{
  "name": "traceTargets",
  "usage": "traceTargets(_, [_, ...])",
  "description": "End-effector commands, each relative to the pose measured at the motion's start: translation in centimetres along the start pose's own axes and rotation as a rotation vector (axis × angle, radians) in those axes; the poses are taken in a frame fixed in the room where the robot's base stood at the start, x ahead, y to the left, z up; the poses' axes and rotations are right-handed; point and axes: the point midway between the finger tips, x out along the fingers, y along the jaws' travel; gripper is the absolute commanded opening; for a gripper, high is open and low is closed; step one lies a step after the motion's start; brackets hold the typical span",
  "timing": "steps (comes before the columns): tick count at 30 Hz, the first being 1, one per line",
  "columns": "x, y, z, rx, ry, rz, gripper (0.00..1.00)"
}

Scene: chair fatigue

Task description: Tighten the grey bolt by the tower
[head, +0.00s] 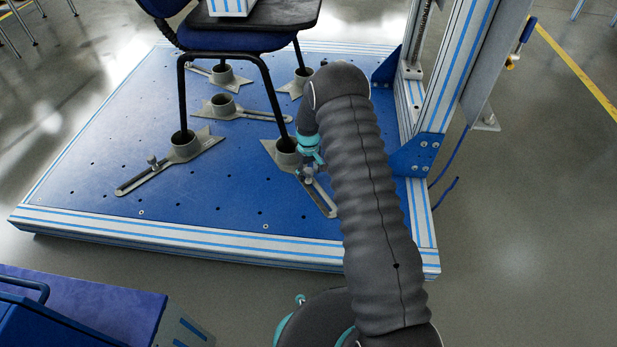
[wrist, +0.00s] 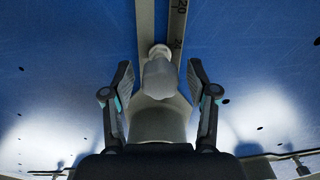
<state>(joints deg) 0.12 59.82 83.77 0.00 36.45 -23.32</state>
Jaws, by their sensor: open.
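The grey bolt by the tower shows in the wrist view as a pale rounded knob (wrist: 159,78), standing on a slotted clamp bar (wrist: 177,25) with number marks. In the head view the bolt (head: 307,174) is small and partly hidden by my gripper (head: 311,166). My gripper also shows in the wrist view (wrist: 159,85), open, with one finger on each side of the bolt and a visible gap to each. A grey cup-shaped foot holder (head: 287,152) stands beside the bolt with a black chair leg in it. The tower (head: 437,75) rises at the right.
A chair (head: 225,40) stands on the blue perforated platform (head: 210,225), its legs in grey holders. Another bolt (head: 152,160) sits on the front left clamp. A blue bracket (head: 415,155) joins the tower to the platform. A blue case (head: 70,310) lies at the lower left.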

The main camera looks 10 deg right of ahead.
Motion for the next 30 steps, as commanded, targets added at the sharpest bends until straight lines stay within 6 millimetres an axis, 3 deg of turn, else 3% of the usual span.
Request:
traceTargets(6, [0.07, -0.02, 0.00, -0.148, 0.000, 0.000, 0.58])
traceTargets(17, [0.06, -0.01, -0.02, -0.193, 0.000, 0.000, 0.58])
traceTargets(24, [0.07, -0.01, -0.05, -0.431, 0.001, 0.001, 0.58])
traceTargets(30, [-0.01, -0.01, -0.03, -0.508, 0.001, 0.001, 0.58])
